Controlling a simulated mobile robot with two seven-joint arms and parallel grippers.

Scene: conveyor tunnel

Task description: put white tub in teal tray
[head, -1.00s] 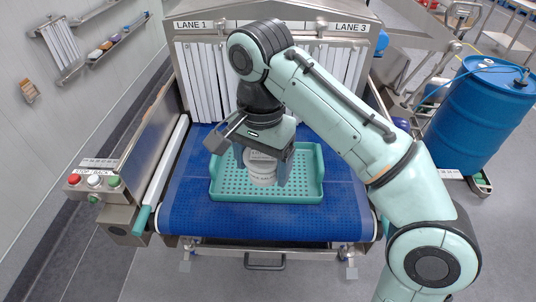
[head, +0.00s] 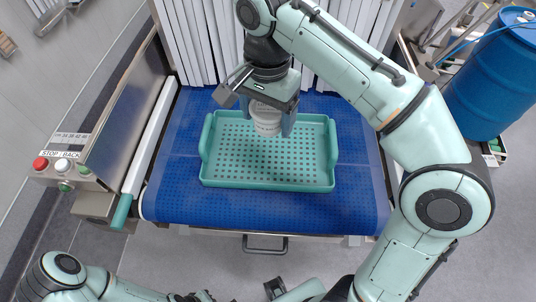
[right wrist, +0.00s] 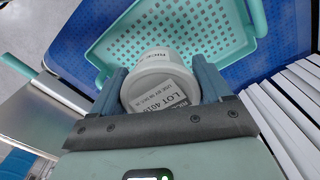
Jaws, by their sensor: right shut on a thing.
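The white tub (head: 267,118) is held between the fingers of my right gripper (head: 268,122), over the back part of the teal tray (head: 265,184). I cannot tell whether its base touches the tray floor. In the right wrist view the tub (right wrist: 150,62) sits between both blue-grey fingers (right wrist: 160,88), its labels showing. The perforated tray (right wrist: 185,30) lies behind it, with no other thing seen in it. My left arm shows at the bottom left of the head view; its gripper there is too cut off to read.
The tray rests on a blue conveyor belt (head: 175,195). White strip curtains (head: 190,50) hang at the back. A button box (head: 62,172) stands at the left, a blue drum (head: 495,80) at the right. Belt is bare around the tray.

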